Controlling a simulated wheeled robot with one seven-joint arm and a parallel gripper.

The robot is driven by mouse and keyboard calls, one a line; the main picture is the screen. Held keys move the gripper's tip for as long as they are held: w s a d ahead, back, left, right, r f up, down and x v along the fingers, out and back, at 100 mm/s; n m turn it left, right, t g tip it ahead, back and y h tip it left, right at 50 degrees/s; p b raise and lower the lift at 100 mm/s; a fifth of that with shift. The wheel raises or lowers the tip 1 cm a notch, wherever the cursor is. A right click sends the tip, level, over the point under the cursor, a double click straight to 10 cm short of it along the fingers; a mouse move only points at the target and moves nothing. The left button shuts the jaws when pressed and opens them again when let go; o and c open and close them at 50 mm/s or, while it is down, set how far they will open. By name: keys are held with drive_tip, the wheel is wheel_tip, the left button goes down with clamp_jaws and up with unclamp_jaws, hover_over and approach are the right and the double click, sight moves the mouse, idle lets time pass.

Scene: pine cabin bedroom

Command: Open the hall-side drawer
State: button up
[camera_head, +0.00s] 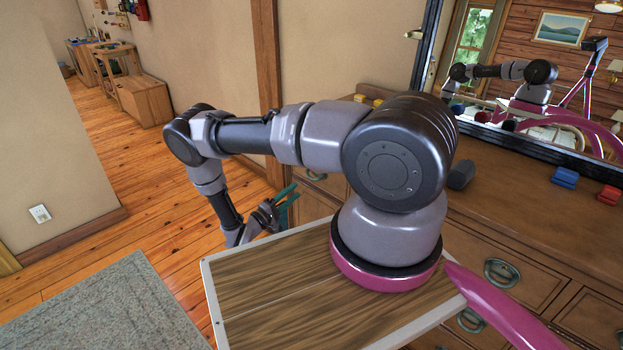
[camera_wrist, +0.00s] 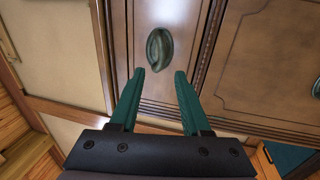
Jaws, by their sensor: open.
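The wooden dresser (camera_head: 540,225) stands at the right in the head view, with brown drawer fronts and oval metal handles. In the wrist view, a narrow drawer front (camera_wrist: 150,82) with a dark greenish oval handle (camera_wrist: 159,48) faces my gripper (camera_wrist: 159,78). The front looks flush with the frame. My gripper is open, its two teal fingers apart and nothing between them. The handle lies just beyond the fingertips, roughly centred between them; I see no contact. In the head view my gripper (camera_head: 289,195) is beside the dresser's left end, and my arm hides part of the fronts.
Another drawer handle (camera_wrist: 316,88) is at the right edge of the wrist view. Blue (camera_head: 565,177) and red (camera_head: 608,194) objects lie on the dresser top below a mirror (camera_head: 555,90). Wood floor (camera_head: 150,190) is free at left, with a grey rug (camera_head: 100,310) in front.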

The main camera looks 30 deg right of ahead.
sight(311, 176)
drive_tip(key=x, duration=1)
clamp_jaws()
idle(1.2)
